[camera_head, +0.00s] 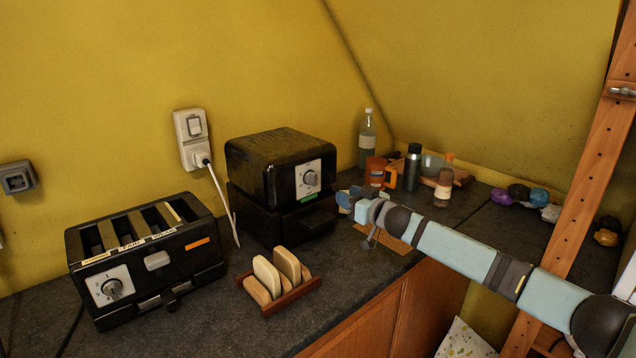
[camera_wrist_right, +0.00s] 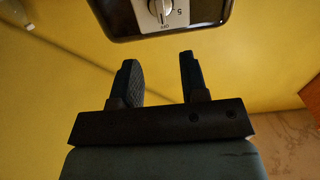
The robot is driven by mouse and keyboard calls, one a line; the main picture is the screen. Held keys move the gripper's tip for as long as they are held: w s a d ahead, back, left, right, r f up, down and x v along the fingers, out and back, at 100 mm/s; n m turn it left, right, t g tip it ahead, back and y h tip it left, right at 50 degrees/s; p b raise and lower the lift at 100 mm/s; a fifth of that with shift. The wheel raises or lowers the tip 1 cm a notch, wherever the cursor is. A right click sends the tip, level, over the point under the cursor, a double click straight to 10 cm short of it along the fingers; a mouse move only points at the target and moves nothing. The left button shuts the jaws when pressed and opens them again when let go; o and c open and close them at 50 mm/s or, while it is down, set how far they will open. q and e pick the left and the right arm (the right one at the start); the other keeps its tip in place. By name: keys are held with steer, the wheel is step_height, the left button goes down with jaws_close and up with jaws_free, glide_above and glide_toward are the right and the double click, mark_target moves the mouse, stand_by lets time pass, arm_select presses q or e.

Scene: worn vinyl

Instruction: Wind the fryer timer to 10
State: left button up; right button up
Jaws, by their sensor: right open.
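The fryer (camera_head: 277,160) is a black box-shaped appliance on the dark counter, with a white dial plate and a grey timer knob (camera_head: 310,178) on its front. In the right wrist view the timer knob (camera_wrist_right: 160,8) is at the top edge, cut off, with "OFF" and "5" readable upside down on its plate. My right gripper (camera_head: 346,199) is in front of and to the right of the fryer, apart from the knob. In the wrist view its two dark fingers (camera_wrist_right: 158,58) are spread and empty, with the knob beyond them. My left gripper is out of view.
A black toaster (camera_head: 150,255) with its own dial stands at left. A wooden rack with bread slices (camera_head: 278,290) is in front of the fryer. A bottle (camera_head: 367,140), orange mug (camera_head: 377,170) and dark flask (camera_head: 412,167) stand behind my right arm. A white cord hangs from the wall socket (camera_head: 192,135).

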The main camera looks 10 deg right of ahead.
mark_target(316, 179)
steer(key=b+x, duration=0.1)
steer(key=x, duration=1.1)
steer(key=shift+w+a, duration=0.1)
steer(key=shift+a, duration=0.15)
steer(key=shift+c, duration=0.2)
jaws_close()
